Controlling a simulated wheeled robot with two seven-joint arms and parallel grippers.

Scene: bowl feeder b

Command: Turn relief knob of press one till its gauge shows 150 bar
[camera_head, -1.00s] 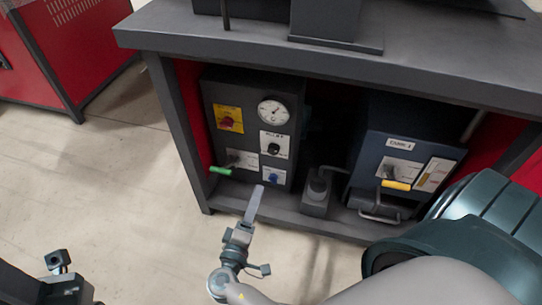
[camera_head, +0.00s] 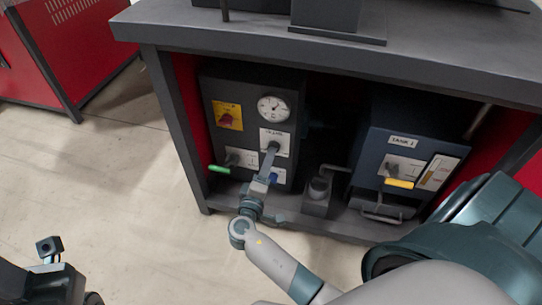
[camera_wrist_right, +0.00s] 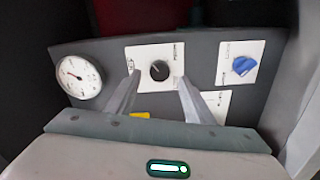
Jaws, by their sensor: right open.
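The press unit is a dark grey panel (camera_head: 250,93) under the bench. Its white round gauge (camera_head: 273,109) is also at the left in the right wrist view (camera_wrist_right: 78,76); its figures are too small to read. The relief knob (camera_wrist_right: 159,70) is black and round on a white plate (camera_wrist_right: 139,52). My right gripper (camera_wrist_right: 158,88) is open, its fingers reaching toward the panel on either side of the knob in that picture. I cannot tell whether they touch it. In the head view my right gripper (camera_head: 271,150) covers the knob.
A blue knob (camera_wrist_right: 243,66) sits on its own plate near the relief knob. The panel also has a red knob on a yellow plate (camera_head: 228,116) and a green-tipped lever (camera_head: 219,169). A blue tank unit (camera_head: 409,155) stands at right. The bench top (camera_head: 330,60) overhangs the panel.

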